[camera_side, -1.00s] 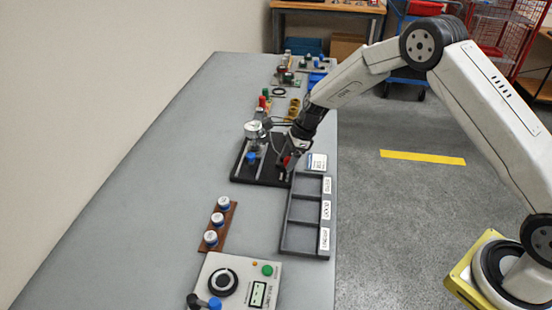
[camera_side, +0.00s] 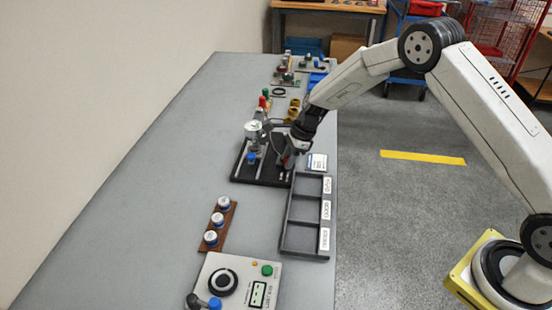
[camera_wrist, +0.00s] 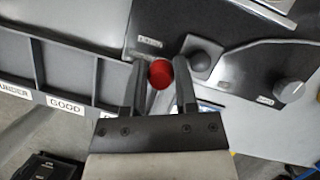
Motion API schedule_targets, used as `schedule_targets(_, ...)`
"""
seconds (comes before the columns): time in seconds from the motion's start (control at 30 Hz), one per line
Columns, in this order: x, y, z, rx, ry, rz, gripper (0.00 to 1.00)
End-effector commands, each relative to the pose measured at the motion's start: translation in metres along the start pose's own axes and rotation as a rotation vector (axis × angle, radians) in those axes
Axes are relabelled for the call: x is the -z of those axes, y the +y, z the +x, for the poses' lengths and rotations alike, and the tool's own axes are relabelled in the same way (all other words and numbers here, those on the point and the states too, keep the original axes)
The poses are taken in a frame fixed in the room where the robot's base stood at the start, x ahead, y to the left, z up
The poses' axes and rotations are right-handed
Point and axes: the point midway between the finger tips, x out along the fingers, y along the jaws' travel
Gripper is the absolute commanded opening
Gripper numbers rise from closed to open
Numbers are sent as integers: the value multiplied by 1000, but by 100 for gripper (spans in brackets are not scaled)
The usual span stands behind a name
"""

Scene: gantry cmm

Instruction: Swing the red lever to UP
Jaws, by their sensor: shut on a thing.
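The red lever's round knob (camera_wrist: 160,74) shows in the wrist view between the two fingers of my gripper (camera_wrist: 160,88). My gripper is shut on it, with a finger on each side. In the side view my gripper (camera_side: 289,160) is low at the right edge of the black base plate (camera_side: 262,178), and only a bit of red shows there. The lever's shaft and its UP mark are hidden or too small to read. A dial gauge on a stand (camera_side: 253,130) rises from the black plate.
A grey sorting tray (camera_side: 305,215) with three labelled compartments lies close in front of my gripper. A brown rack (camera_side: 218,227) with several white-topped parts and a control box (camera_side: 238,285) stand nearer. The table's left side is clear.

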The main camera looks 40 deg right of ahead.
Motion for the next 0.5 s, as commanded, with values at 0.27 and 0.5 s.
schedule_targets(0.27,5,-1,-2,-48,0,-115,0)
schedule_targets(0.5,12,-4,-5,-121,1,-292,0)
